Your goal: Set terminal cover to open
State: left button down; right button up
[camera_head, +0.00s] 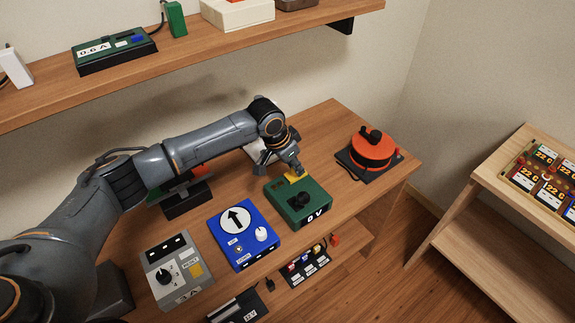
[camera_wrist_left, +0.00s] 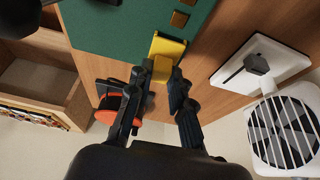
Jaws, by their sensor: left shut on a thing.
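The green box (camera_head: 315,214) marked "0 V" with a black knob sits on the wooden table. A yellow cover (camera_head: 293,178) is at its back edge, partly hidden by my gripper. In the left wrist view the yellow cover (camera_wrist_left: 168,47) stands at the edge of the green box (camera_wrist_left: 120,30), beside small brass-coloured squares. My left gripper (camera_wrist_left: 160,72) is shut on the yellow cover, with a finger on each side. In the head view my left gripper (camera_head: 297,169) reaches down to it from behind. My right gripper is not in view.
A blue panel (camera_head: 243,235) and a grey panel (camera_head: 178,273) stand left of the green box. A red round device (camera_head: 371,152) is to the right. In the wrist view a white switch plate (camera_wrist_left: 262,60) and white fan unit (camera_wrist_left: 287,132) are close on the right. A shelf (camera_head: 200,58) hangs above.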

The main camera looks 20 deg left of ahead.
pick_arm(q)
jog(key=shift+w+d+r, duration=0.15)
jog(key=shift+d, duration=0.05)
jog(key=shift+a, duration=0.1)
jog(key=c, duration=1.4)
grip_release()
jog(key=shift+o, duration=1)
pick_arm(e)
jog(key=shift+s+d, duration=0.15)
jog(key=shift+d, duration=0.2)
pick_arm(q)
jog(key=v, duration=1.1)
jog(key=shift+s+r, duration=0.2)
jog(key=shift+r, duration=0.15)
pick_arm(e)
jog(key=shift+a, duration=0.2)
pick_arm(q)
jog(key=shift+f, duration=0.1)
